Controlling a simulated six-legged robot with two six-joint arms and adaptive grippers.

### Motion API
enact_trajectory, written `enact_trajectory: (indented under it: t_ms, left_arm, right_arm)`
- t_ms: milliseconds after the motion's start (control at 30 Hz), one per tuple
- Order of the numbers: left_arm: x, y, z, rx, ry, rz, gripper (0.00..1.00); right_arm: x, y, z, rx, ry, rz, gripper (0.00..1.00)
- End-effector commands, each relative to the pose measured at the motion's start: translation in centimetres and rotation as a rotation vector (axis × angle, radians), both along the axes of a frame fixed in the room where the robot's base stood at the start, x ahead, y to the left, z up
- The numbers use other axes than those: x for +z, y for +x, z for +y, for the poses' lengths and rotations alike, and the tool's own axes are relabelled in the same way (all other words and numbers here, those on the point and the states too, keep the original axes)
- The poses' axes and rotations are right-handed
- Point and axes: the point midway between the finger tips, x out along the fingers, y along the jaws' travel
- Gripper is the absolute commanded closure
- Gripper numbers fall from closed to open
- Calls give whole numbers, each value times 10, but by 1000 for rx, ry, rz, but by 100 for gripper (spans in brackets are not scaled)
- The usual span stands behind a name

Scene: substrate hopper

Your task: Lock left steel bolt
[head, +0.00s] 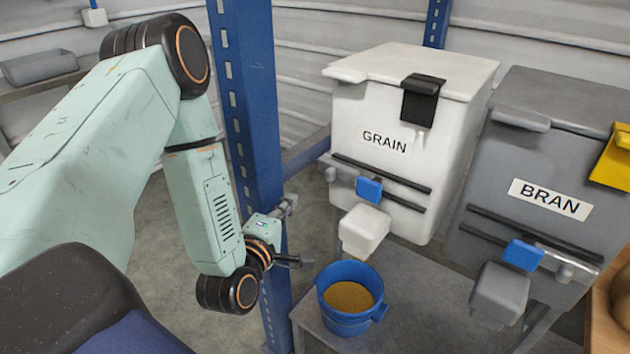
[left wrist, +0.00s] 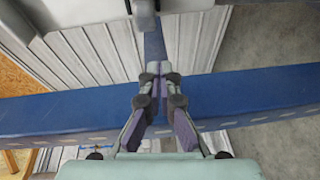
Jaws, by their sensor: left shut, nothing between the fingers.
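The left steel bolt (head: 331,174) shows as a small grey knob at the left end of the rails on the white GRAIN hopper (head: 372,105). My left gripper (head: 291,203) is shut and empty, in front of the blue post and a little below and left of the bolt. In the left wrist view its fingertips (left wrist: 160,72) are together. A grey rod-like part (left wrist: 144,18) comes down from the top there, close to the tips. I cannot tell whether it is the bolt or whether it touches. My right gripper is not in view.
A blue post (head: 250,110) stands behind my left arm. The white spout (head: 364,230) and blue handle (head: 369,189) are right of the gripper. A blue bucket of grain (head: 350,315) stands on a grey stand below. The grey BRAN hopper (head: 545,135) is at the right.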

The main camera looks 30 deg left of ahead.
Motion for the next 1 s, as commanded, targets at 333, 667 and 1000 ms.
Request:
enact_trajectory:
  t_ms: [333,667,1000]
  left_arm:
    - [15,1,10,30,-56,-88,100]
    - [15,23,15,30,-51,-90,100]
    - [14,85,31,29,-51,-88,100]
  right_arm:
    - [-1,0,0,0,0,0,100]
    - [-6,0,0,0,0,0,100]
    - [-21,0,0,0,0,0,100]
